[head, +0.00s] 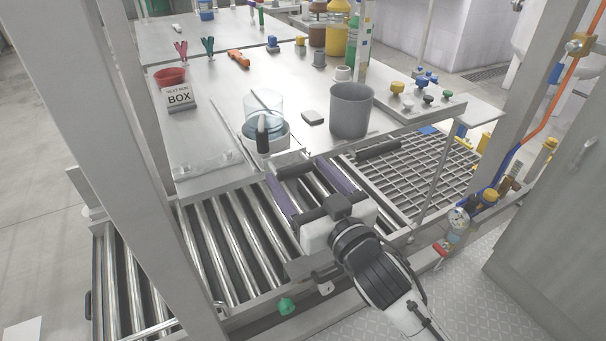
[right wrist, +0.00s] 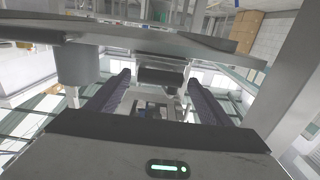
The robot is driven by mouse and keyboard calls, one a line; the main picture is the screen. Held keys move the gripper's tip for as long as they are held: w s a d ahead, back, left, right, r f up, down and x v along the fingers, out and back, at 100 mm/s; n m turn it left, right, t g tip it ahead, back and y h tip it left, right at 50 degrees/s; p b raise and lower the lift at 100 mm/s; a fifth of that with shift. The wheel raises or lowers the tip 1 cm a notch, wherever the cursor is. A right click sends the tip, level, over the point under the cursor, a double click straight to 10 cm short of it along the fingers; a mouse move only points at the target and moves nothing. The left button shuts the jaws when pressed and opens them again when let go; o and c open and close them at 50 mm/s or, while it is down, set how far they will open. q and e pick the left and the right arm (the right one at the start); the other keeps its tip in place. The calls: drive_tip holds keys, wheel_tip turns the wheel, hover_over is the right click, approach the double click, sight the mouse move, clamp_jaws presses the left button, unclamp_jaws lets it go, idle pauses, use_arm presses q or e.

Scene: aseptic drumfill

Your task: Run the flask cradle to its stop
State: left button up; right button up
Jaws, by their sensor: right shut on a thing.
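A clear blue flask (head: 262,106) sits in a white round cradle (head: 279,137) near the front edge of the steel table. An upright black grip (head: 263,136) stands at the cradle's front. My right gripper (head: 296,168) reaches in from the lower right, its two purple-grey fingers on either side of a dark bar below the table edge. In the right wrist view the fingers flank this dark bar (right wrist: 160,76) and are shut on it. Whether the bar joins the cradle cannot be told. My left gripper is out of view.
A grey beaker (head: 351,110) and a small grey block (head: 313,117) stand right of the cradle. A roller conveyor (head: 215,245) runs below the table, with a grating (head: 420,175) to the right.

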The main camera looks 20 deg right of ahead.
drive_tip(key=o, duration=1.5)
drive_tip(key=shift+s, duration=0.25)
drive_tip(key=s, duration=0.3)
drive_tip(key=s+d, duration=0.1)
drive_tip(key=s, duration=0.5)
drive_tip(key=shift+s+d, duration=0.35)
drive_tip(key=shift+f, duration=0.15)
drive_tip(key=s+f+g+p, duration=0.2)
drive_tip(key=s+f+g, duration=0.1)
drive_tip(key=f, duration=0.5)
drive_tip(key=s+a+f+g+p, duration=0.1)
drive_tip(key=s+f+g+p, duration=0.1)
drive_tip(key=s+f, duration=0.4)
drive_tip(key=s+f+g+p, duration=0.1)
drive_tip(key=s+f+g, duration=0.3)
drive_tip(key=f, duration=0.7)
drive_tip(key=shift+s+a+f+p, duration=0.2)
drive_tip(key=shift+s+p, duration=0.2)
drive_tip(key=shift+s, duration=0.2)
